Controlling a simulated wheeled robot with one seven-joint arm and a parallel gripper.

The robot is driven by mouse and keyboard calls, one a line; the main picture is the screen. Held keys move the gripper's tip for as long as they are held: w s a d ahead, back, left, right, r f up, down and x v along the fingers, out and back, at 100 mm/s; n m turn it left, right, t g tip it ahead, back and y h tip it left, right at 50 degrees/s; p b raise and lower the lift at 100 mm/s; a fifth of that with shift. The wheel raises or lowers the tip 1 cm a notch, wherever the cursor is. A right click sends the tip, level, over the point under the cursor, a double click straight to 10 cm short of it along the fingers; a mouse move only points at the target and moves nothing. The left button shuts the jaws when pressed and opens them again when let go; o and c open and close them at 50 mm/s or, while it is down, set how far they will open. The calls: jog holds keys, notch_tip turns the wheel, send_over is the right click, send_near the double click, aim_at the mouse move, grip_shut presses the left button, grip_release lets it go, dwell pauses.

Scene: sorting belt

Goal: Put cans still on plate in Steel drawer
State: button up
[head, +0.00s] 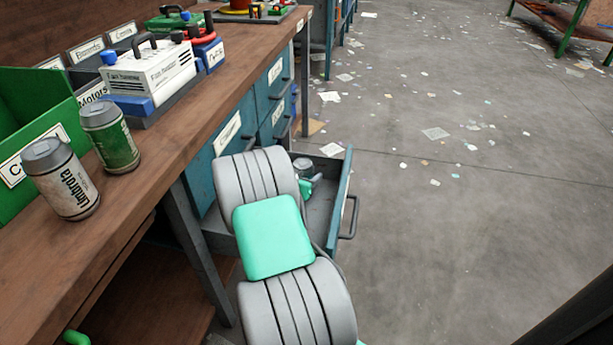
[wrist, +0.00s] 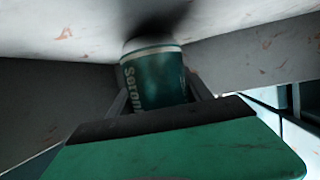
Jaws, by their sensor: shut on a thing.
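My gripper (wrist: 158,92) is shut on a dark green can (wrist: 152,78) with a pale rim and partly readable lettering. In the head view my gripper (head: 313,183) is down inside the open drawer (head: 346,195), mostly behind my arm. A grey can top (head: 303,165) shows beside it there; I cannot tell whether it belongs to the held can. Whether the held can touches the drawer floor is unclear. A white can (head: 62,180) and a green can (head: 110,140), both with grey lids, stand upright on the wooden bench (head: 165,140).
A green bin (head: 25,150) is at the left of the bench. A white and blue device (head: 150,78) stands behind the cans on a dark plate (head: 187,103). Shut blue drawers (head: 228,132) sit under the bench. The floor at right is open, with scattered paper.

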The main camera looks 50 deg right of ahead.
jog(key=shift+f, duration=0.2)
jog(key=o, duration=1.3)
jog(key=shift+r, duration=0.35)
jog(key=shift+r+p, duration=0.55)
jog(key=shift+p, duration=0.2)
jog(key=p+v, duration=0.3)
jog(key=v, duration=0.8)
jog(key=shift+s+a+p, duration=0.1)
jog(key=shift+a+p, duration=0.25)
jog(key=shift+a, duration=0.1)
